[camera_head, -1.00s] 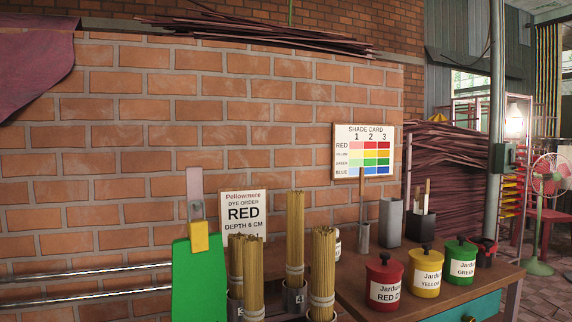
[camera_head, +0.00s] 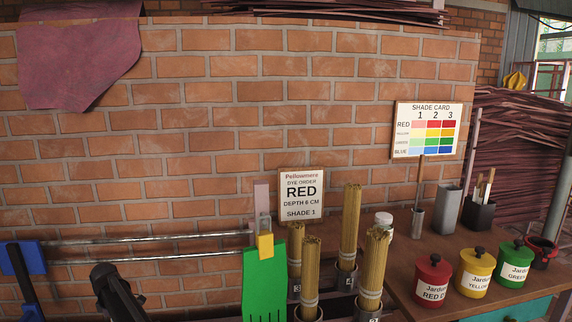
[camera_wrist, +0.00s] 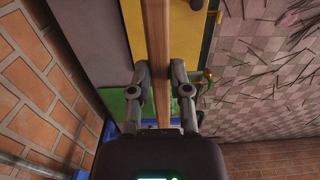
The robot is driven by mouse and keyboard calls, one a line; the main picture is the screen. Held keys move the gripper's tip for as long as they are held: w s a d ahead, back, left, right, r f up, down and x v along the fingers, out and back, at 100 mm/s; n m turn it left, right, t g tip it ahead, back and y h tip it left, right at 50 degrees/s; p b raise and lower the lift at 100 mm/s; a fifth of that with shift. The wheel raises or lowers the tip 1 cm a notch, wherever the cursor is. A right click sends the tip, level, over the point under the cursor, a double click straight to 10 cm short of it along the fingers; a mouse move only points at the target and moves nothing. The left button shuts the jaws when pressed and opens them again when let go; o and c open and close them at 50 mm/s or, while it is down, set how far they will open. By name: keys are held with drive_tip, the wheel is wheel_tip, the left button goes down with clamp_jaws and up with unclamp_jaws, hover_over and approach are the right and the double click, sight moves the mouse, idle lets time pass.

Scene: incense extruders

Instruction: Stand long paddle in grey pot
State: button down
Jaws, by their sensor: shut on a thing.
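My gripper (camera_wrist: 161,80) shows in the wrist view with a finger on each side of a long, flat wooden paddle (camera_wrist: 157,40). It is shut on the paddle, which runs from between the fingers up past the top edge of the picture. The paddle's far end is out of view. A tall grey pot (camera_head: 447,209) stands on the wooden bench at the right in the head view, well away from the paddle. Its opening faces up. In the head view, the gripper's jaws and the paddle cannot be made out.
Beside the grey pot stand a dark pot (camera_head: 479,216) with short sticks and a shade card (camera_head: 428,130) on a post. Red (camera_head: 433,278), yellow (camera_head: 475,270) and green (camera_head: 514,263) lidded jars stand in front. Incense bundles (camera_head: 350,228) and a green slotted panel (camera_head: 264,280) stand left of them.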

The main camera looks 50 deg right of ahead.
wheel_tip(320, 180, up, 48)
drive_tip(key=p, duration=4.6)
drive_tip(key=shift+a+f, duration=0.1)
